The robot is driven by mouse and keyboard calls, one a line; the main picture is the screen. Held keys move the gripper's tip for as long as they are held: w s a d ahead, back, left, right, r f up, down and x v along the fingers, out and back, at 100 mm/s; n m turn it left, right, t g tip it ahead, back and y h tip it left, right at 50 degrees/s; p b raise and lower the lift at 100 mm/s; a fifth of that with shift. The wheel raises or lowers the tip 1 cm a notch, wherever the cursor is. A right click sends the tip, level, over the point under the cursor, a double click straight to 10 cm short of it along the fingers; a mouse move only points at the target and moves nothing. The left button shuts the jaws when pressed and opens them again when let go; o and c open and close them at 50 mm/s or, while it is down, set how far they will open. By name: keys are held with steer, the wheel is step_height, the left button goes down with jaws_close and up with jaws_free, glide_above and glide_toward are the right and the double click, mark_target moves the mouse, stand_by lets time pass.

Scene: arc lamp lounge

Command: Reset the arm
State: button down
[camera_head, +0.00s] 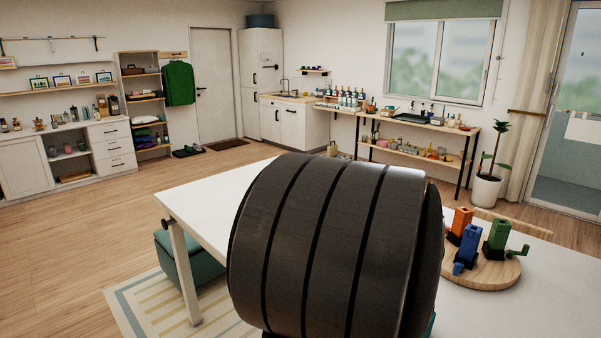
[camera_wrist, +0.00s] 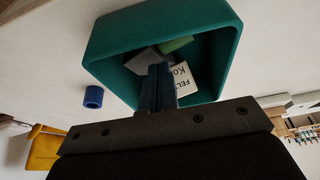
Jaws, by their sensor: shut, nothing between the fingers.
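My gripper (camera_wrist: 160,70) shows in the wrist view, its dark fingers shut together with nothing between them. The fingertips appear in front of the opening of a teal bin (camera_wrist: 105,45). Inside the bin are a white card or booklet with black lettering (camera_wrist: 182,82), a green piece (camera_wrist: 176,44) and a greyish piece partly behind the fingers. I cannot tell how far the fingertips are from the bin. In the head view a large dark part of my own arm fills the middle and hides my gripper and most of the bin.
A small blue cylinder (camera_wrist: 93,96) lies on the white surface beside the bin. In the head view a round wooden board (camera_head: 485,272) on the white table (camera_head: 215,195) bears orange, blue and green objects. The table's left part is clear. A yellow chair (camera_wrist: 42,148) shows in the wrist view.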

steer(key=w+d+v, duration=0.1)
steer(key=v, duration=0.9)
steer(key=x, duration=0.9)
steer(key=shift+s+a, duration=0.15)
steer(key=shift+s+a+f, duration=0.1)
steer(key=shift+f, duration=0.25)
steer(key=shift+s+a+f, duration=0.15)
steer(key=shift+f, duration=0.15)
steer(key=shift+s+a+r, duration=0.2)
steer(key=shift+s+a, duration=0.9)
steer(key=shift+w+d, duration=1.05)
steer(key=shift+w, duration=0.05)
steer(key=shift+w+d, duration=0.95)
